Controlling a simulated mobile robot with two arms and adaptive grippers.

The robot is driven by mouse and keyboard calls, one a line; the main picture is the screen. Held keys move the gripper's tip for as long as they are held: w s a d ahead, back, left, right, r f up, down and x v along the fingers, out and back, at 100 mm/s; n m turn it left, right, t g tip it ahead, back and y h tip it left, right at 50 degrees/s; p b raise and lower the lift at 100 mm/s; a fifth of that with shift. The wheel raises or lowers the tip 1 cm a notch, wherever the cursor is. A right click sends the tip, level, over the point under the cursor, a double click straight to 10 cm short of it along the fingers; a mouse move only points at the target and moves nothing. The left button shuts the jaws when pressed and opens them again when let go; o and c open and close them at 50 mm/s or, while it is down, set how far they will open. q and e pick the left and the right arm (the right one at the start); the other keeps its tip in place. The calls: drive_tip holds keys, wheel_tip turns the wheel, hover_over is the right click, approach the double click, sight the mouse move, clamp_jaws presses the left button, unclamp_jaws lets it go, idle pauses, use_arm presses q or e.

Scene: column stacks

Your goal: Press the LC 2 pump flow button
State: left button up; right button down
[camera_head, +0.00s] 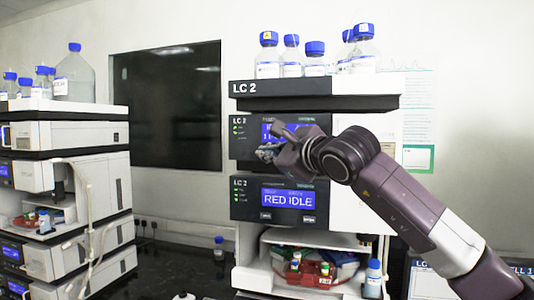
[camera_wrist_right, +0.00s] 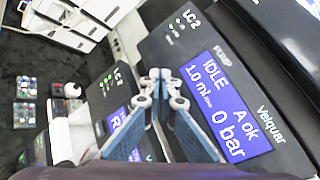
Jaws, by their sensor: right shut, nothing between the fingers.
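The LC 2 stack (camera_head: 316,102) stands right of centre in the head view. Its dark pump module (camera_head: 242,140) has a blue display, partly hidden behind my right gripper (camera_head: 268,152). In the right wrist view the pump display (camera_wrist_right: 222,105) reads IDLE, A ok, 1.0 mL/min and 0 bar. My right gripper (camera_wrist_right: 158,82) is shut and empty, its fingertips in front of the pump panel near the display's edge. I cannot tell whether they touch the panel. The pump flow button is not discernible; the gripper may cover it. My left gripper is not in view.
Below the pump, another module shows RED IDLE (camera_head: 288,198). Blue-capped bottles (camera_head: 268,58) stand on top of the stack. An open bay below holds a red vial rack (camera_head: 310,274). Another instrument stack (camera_head: 75,138) stands at left, with a dark wall screen (camera_head: 167,105) between.

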drive_tip(key=shift+w+d, duration=0.15)
drive_tip(key=shift+w, duration=0.25)
idle(0.7)
idle(0.3)
drive_tip(key=shift+s+a+b, duration=0.25)
drive_tip(key=shift+s+b, duration=0.55)
drive_tip(key=s+b, duration=0.1)
drive_tip(key=s+a+b, duration=0.1)
drive_tip(key=s+b, duration=0.2)
drive_tip(key=shift+s+a, duration=0.25)
drive_tip(key=shift+s, duration=0.1)
